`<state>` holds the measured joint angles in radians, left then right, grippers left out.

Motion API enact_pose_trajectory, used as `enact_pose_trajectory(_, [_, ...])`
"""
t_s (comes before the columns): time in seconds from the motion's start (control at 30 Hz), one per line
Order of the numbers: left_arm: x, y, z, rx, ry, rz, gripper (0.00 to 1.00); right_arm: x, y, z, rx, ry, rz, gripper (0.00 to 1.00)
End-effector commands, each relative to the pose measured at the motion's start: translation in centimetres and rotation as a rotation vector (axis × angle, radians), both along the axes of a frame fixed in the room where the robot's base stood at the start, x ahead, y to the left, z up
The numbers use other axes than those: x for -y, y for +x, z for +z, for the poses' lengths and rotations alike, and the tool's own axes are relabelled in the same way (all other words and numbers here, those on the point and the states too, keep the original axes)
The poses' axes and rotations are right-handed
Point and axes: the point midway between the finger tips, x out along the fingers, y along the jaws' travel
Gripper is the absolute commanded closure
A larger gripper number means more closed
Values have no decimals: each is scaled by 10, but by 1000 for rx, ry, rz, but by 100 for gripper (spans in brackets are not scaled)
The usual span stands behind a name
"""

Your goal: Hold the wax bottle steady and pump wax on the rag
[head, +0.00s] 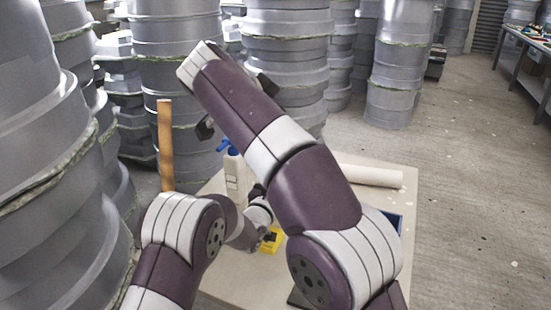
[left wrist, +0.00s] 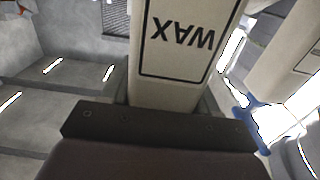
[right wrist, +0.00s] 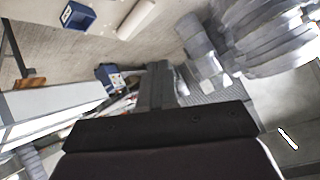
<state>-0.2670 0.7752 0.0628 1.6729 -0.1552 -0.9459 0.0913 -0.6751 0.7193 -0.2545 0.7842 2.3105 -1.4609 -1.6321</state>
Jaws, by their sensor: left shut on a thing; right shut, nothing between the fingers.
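The white wax bottle (head: 235,176), with a blue pump top, stands upright at the table's far left in the head view. In the left wrist view, the bottle's body (left wrist: 172,85) with its WAX label appears upside down between the fingers. My left gripper (head: 257,193) is shut on it, low on its side. My right gripper (right wrist: 160,82) is shut and empty; in the head view my raised right arm hides its fingertips, above the table. A yellow thing (head: 272,241) lies on the table beside my left wrist; I cannot tell whether it is the rag.
The table (head: 215,188) also carries a pale roll (head: 370,175) and a blue bin (head: 395,220) at the right, partly hidden by my right arm. A wooden post (head: 165,145) stands at the left. Grey mould stacks (head: 285,50) crowd behind.

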Motion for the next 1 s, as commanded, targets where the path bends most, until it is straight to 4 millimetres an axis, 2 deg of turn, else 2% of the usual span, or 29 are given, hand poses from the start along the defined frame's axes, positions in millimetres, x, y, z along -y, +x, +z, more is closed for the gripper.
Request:
enact_pose_trajectory(0.03, [0,0,0,-1,0,0,78,-11,-5,-11,-93,-28,102,100])
enact_pose_trajectory(0.1, [0,0,0,-1,0,0,78,-21,-10,-20,-188,-89,233,100])
enact_pose_trajectory(0.27, [0,0,0,-1,0,0,78,-22,-11,-22,-261,-220,368,100])
enact_pose_trajectory(0.67, [0,0,0,-1,0,0,78,-20,-9,-24,-270,-243,386,100])
enact_pose_trajectory(0.77, [0,0,0,-1,0,0,78,-17,-2,-31,-271,-245,384,100])
enact_pose_trajectory(1.0, [0,0,0,-1,0,0,78,-3,30,-66,-272,-244,382,100])
